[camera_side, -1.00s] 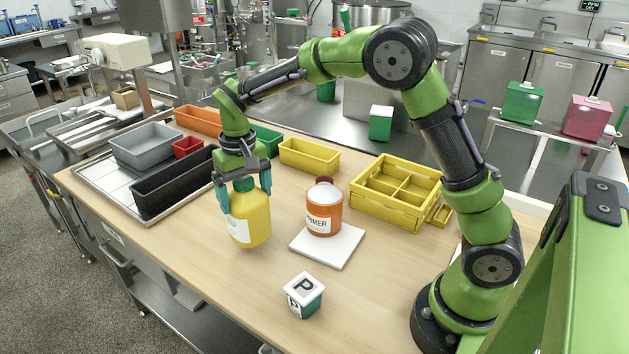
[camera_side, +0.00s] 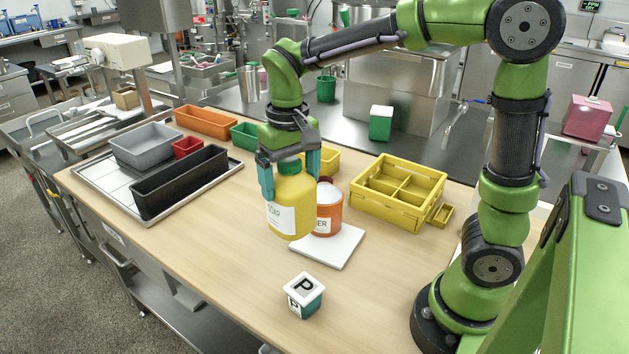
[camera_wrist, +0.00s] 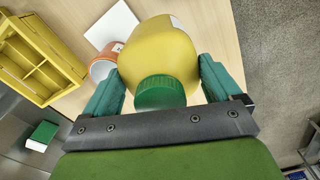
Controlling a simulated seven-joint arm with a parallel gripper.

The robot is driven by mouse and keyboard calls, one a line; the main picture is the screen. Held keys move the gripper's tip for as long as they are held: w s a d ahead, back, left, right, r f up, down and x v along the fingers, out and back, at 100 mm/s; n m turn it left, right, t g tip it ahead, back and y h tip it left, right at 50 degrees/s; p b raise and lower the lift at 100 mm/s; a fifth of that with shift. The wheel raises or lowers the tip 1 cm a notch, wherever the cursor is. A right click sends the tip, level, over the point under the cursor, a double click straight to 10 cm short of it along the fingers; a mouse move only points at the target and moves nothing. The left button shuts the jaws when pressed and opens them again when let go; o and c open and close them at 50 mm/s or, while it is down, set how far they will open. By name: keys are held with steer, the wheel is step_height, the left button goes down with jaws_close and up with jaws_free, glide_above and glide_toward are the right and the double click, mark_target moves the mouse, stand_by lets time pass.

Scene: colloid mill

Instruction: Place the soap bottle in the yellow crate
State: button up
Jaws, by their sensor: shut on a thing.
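The soap bottle (camera_side: 291,206) is yellow with a green cap and a white label reading SOAP. My gripper (camera_side: 290,178) is shut on it near its top, one finger on each side, and holds it upright. In the wrist view the soap bottle (camera_wrist: 162,52) sits between the two teal fingers of my gripper (camera_wrist: 162,85). The yellow crate (camera_side: 398,212), divided into compartments, stands right of the bottle in the side view. The crate (camera_wrist: 38,100) also shows at the left of the wrist view. The bottle is apart from it.
An orange PRIMER can (camera_side: 328,212) stands on a white board (camera_side: 338,254), partly hidden behind the bottle. A smaller yellow bin (camera_side: 326,160) is behind my gripper. A cube marked P (camera_side: 303,295) is at the front. Black (camera_side: 180,184) and grey (camera_side: 147,148) bins stand left.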

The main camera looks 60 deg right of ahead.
mark_target(295, 159)
step_height(295, 159, up, 3)
steer(key=shift+f, duration=0.1)
steer(key=shift+s+d+m, duration=0.15)
steer(key=shift+d+m, duration=0.15)
steer(key=shift+d, duration=0.3)
steer(key=s+d+m, duration=1.6)
steer(key=s+d, duration=0.4)
steer(key=s, duration=0.1)
steer(key=w+d+f, duration=0.9)
steer(key=d+f, duration=0.1)
steer(key=d, duration=0.3)
steer(key=shift+w+d+n, duration=0.15)
steer(key=shift+w+n, duration=0.05)
steer(key=shift+n, duration=0.1)
